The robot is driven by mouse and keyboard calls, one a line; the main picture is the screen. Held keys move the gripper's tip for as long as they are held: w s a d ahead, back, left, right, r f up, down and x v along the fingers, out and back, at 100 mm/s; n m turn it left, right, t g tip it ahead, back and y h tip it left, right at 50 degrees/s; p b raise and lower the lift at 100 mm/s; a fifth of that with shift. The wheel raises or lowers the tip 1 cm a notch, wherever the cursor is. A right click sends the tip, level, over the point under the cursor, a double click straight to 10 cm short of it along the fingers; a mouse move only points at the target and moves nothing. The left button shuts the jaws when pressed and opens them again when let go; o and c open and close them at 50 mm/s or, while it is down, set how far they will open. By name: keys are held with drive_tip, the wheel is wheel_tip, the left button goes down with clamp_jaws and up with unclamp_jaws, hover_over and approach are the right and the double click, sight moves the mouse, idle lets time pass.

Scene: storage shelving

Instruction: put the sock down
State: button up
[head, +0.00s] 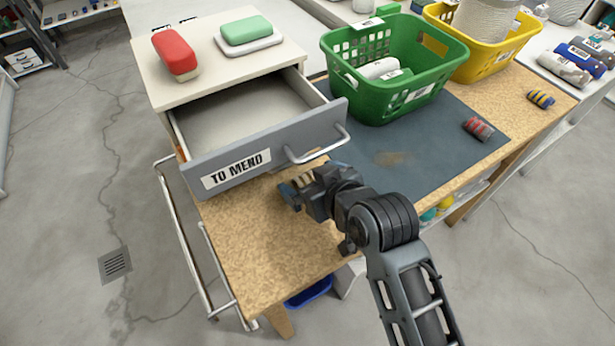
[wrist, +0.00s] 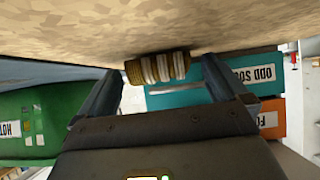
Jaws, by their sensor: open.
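A rolled brown sock with white stripes (wrist: 158,68) lies against the speckled tan tabletop (wrist: 130,25) in the wrist view. It sits between the two fingers of my gripper (wrist: 163,85), with a small gap on each side. The fingers are spread open. In the head view my gripper (head: 303,188) is low over the wooden table (head: 262,235), in front of the open drawer. Only a small striped part of the sock (head: 303,181) shows there; the rest is hidden by my gripper.
The grey "TO MEND" drawer (head: 240,173) is pulled out and looks empty, its handle close to my gripper. A green basket (head: 375,95) holds rolled socks. A red-grey roll (head: 478,129) lies on the dark mat (head: 400,150). The table's front left is clear.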

drive_tip(key=shift+c, duration=0.3)
drive_tip(key=c, duration=1.1)
drive_tip(key=shift+o, duration=0.2)
